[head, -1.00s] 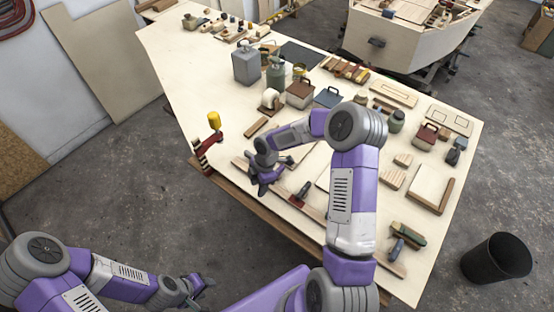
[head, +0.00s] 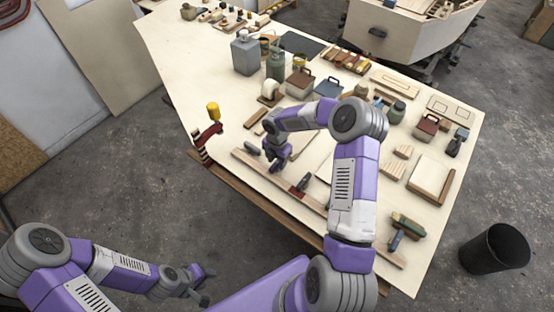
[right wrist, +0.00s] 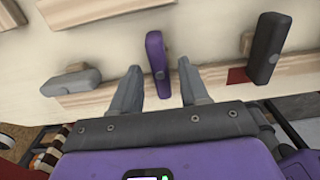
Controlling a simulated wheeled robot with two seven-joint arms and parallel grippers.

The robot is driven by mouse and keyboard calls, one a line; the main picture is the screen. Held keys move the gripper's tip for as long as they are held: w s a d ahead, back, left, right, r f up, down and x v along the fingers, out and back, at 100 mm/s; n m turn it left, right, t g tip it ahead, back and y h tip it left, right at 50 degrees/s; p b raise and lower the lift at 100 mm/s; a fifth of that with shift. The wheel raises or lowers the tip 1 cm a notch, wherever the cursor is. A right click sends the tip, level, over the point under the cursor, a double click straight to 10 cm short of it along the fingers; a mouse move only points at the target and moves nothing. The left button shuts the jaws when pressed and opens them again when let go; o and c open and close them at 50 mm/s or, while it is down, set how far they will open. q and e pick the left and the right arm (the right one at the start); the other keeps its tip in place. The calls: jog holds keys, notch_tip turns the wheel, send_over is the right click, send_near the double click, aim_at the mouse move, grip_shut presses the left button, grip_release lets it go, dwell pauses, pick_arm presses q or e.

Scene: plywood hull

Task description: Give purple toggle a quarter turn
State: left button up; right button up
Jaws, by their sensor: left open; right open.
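The purple toggle (right wrist: 155,50) sits on a pale wooden strip (right wrist: 210,78) in the right wrist view. Its long side stands near upright in that view, across the strip. My right gripper (right wrist: 158,88) is open and empty, its fingertips either side of the toggle's near end, with no contact visible. In the head view my right gripper (head: 277,162) is over the strip near the bench's front edge, and I cannot make out the purple toggle there. My left gripper (head: 203,284) is open and empty, low over the floor, away from the bench.
A grey toggle (right wrist: 70,80) lies along the strip to the left. A dark toggle (right wrist: 269,48) stands across it to the right, by a red patch. Tins, boxes and wood pieces crowd the bench (head: 195,75) beyond.

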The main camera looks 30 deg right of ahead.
grip_shut()
